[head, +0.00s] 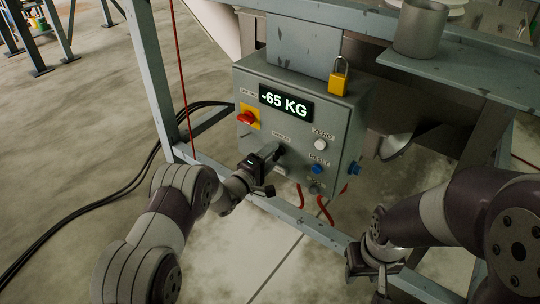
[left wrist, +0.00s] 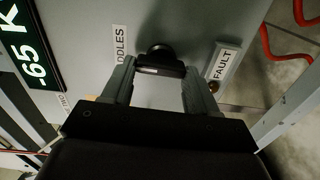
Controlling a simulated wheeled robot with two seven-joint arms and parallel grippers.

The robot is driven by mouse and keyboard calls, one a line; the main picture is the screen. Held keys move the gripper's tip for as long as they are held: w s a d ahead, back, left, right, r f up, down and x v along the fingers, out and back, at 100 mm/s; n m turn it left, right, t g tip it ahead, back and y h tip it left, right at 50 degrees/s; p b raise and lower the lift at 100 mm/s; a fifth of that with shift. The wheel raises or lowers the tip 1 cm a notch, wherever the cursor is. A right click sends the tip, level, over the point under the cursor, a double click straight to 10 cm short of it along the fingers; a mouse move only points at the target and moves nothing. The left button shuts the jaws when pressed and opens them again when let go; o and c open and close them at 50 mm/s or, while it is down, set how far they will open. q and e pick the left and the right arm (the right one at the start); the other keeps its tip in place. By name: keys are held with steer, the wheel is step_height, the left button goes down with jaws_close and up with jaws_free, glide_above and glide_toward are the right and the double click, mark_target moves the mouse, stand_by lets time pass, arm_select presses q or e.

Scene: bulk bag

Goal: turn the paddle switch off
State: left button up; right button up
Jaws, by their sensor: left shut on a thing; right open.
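The paddle switch (left wrist: 158,66) is a black knob with a bar-shaped handle on the front of the grey control box (head: 325,118), beside a label that ends in "DDLES". In the head view my left gripper (head: 270,157) is at the switch and mostly hides it. In the left wrist view the fingers of my left gripper (left wrist: 160,80) stand on either side of the black handle, shut on it. A light mark shows on the handle; which position it points to I cannot tell. My right gripper (head: 376,272) is open and empty, low at the right, away from the box.
The box carries a "-65 KG" display (head: 286,103), a red rotary switch (head: 246,118) on yellow, a white zero button (head: 320,144), a blue reset button (head: 317,169) and a yellow padlock (head: 339,82). A metal cup (head: 420,28) stands on the shelf. Frame beams surround the box.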

arm_select(q)
steer(key=shift+n, duration=0.4)
steer(key=o, duration=1.1)
steer(key=shift+c, duration=0.2)
steer(key=shift+a, duration=0.1)
steer(key=p+v, duration=0.1)
steer(key=v, duration=1.1)
steer(key=shift+s+a+p, duration=0.15)
steer(key=shift+s+p, duration=0.2)
